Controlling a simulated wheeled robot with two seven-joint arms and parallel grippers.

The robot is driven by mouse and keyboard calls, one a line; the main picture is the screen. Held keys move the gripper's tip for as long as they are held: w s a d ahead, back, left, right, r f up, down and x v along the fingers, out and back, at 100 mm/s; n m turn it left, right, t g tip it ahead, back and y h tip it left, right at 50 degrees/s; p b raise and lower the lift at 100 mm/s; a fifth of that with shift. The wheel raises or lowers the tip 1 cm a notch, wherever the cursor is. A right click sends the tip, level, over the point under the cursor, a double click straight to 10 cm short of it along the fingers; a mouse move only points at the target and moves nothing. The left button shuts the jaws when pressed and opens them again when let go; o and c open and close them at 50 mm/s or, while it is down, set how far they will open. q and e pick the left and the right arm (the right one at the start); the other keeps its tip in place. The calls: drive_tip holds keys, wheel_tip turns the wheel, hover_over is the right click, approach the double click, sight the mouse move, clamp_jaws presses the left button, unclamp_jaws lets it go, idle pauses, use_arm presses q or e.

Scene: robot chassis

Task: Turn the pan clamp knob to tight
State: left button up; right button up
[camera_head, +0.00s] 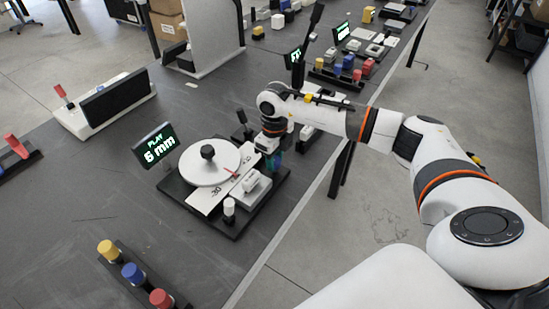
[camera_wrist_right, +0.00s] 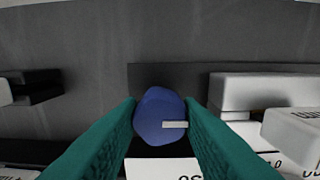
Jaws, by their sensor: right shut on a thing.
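A blue knob (camera_wrist_right: 158,112) with a white pointer mark sits between the teal fingers of my right gripper (camera_wrist_right: 162,118) in the wrist view. The fingers are shut on its two sides, and the mark points right. In the head view, my right gripper (camera_head: 273,158) reaches down at the back right of a black base (camera_head: 233,228), mostly hiding the knob. On this base are a white round disc (camera_head: 195,170) with a black centre knob (camera_head: 208,152) and a white scale plate (camera_head: 208,199). A partly hidden white label (camera_wrist_right: 160,168) lies below the blue knob. My left gripper is out of view.
A display (camera_head: 156,146) reading "PLAY 6 mm" stands left of the disc. A white-topped post (camera_head: 229,207) is at the base's front. Yellow, blue and red knobs (camera_head: 133,273) stand in front. White blocks (camera_wrist_right: 262,92) lie right of the fingers in the wrist view.

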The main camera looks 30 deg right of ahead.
drive_tip(key=m, duration=0.5)
drive_tip(key=shift+m, duration=0.3)
drive_tip(key=m, duration=0.6)
drive_tip(key=shift+p, duration=0.35)
drive_tip(key=shift+m, duration=0.3)
drive_tip(key=o, duration=1)
drive_tip(key=shift+r, duration=0.1)
wheel_tip(320, 180, up, 12)
drive_tip(key=shift+f+b, duration=0.1)
drive_tip(key=shift+b, duration=0.35)
